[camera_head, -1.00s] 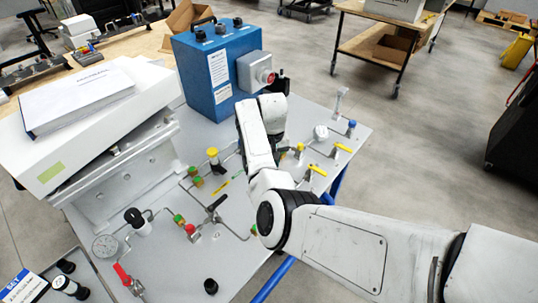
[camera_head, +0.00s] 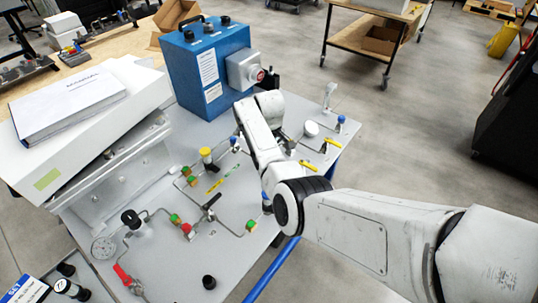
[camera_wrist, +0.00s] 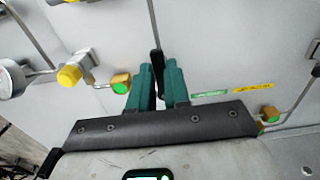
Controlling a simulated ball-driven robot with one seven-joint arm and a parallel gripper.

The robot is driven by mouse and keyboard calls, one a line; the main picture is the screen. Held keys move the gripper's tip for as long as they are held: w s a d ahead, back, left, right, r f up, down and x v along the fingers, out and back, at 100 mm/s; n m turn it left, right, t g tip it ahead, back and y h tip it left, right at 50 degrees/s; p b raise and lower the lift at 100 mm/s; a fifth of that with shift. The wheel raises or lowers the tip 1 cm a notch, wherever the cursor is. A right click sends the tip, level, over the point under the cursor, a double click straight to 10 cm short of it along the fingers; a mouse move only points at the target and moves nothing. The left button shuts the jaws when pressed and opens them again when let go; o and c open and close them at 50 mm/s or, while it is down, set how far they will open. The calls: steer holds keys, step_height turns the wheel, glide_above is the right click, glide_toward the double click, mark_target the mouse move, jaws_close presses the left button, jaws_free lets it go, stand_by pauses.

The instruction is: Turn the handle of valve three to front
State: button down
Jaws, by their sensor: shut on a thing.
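In the wrist view my gripper (camera_wrist: 158,84) has its two teal fingers closed around a slim black valve handle (camera_wrist: 157,58). The handle stands up between the fingertips, and its lower part is hidden by them. In the head view my arm covers the gripper and the held handle. Another black-handled valve (camera_head: 211,203) is visible on the grey panel (camera_head: 232,268), apart from my arm. Which valve bears the number three cannot be read.
A green label (camera_wrist: 210,93) and a yellow label (camera_wrist: 253,87) lie right of the fingers. A yellow-knobbed regulator (camera_wrist: 70,74) stands to the left. A blue box (camera_head: 207,65) stands behind my arm. Yellow-handled valves (camera_head: 331,142) and a red-handled valve (camera_head: 122,272) surround the work area.

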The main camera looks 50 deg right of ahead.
steer(key=shift+w, duration=0.1)
stand_by(0.3)
steer(key=c, duration=1.1)
jaws_free()
steer(key=shift+r, duration=0.1)
step_height(320, 180, up, 11)
steer(key=shift+f+b, duration=0.2)
steer(key=shift+b, duration=0.3)
